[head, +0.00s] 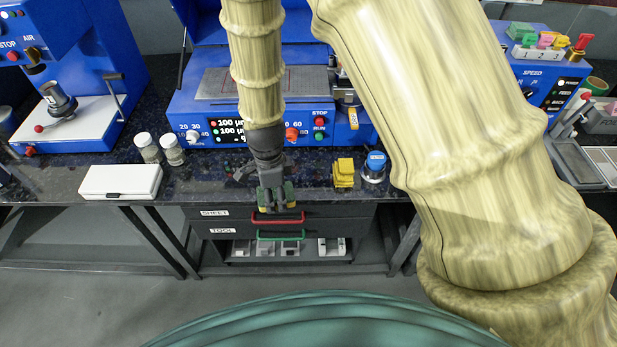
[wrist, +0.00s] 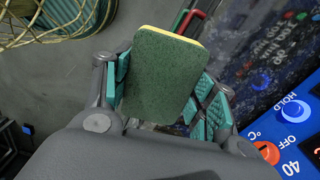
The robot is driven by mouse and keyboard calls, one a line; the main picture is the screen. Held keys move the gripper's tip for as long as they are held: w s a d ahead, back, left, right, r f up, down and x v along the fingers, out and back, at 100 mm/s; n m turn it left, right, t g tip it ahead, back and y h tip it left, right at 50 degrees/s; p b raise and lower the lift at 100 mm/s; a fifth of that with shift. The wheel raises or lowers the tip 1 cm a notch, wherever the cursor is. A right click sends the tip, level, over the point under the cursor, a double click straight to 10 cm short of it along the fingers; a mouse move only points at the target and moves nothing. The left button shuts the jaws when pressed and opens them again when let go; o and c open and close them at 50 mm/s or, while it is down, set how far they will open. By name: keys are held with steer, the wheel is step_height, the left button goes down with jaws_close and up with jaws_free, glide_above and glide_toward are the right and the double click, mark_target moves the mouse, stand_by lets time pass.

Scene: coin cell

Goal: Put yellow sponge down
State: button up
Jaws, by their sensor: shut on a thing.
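The yellow sponge (wrist: 160,75) shows in the wrist view with a dark green scouring face and a thin yellow edge. My gripper (wrist: 165,98) is shut on it, with teal-padded fingers on its left and right sides. In the head view my gripper (head: 274,197) hangs pointing down at the counter's front edge, in front of the drawers. There the sponge is mostly hidden by the fingers. Whether it touches anything below cannot be told.
On the dark speckled counter (head: 220,178) stand a yellow block-like object (head: 343,173), a blue-topped round container (head: 375,167), two jars (head: 172,150) and a white case (head: 120,181). A blue machine (head: 300,125) stands behind. Drawers with a red handle (head: 278,218) lie below.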

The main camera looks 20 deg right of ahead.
steer(key=shift+a+m, duration=0.45)
steer(key=shift+m, duration=0.35)
steer(key=p, duration=0.5)
glide_above(308, 176)
steer(key=shift+s+a+f, duration=0.1)
steer(key=shift+f, duration=0.7)
steer(key=shift+f+p, duration=0.6)
steer(key=shift+f, duration=1.2)
steer(key=shift+f, duration=0.15)
steer(key=o, duration=1.1)
steer(key=shift+o, duration=0.2)
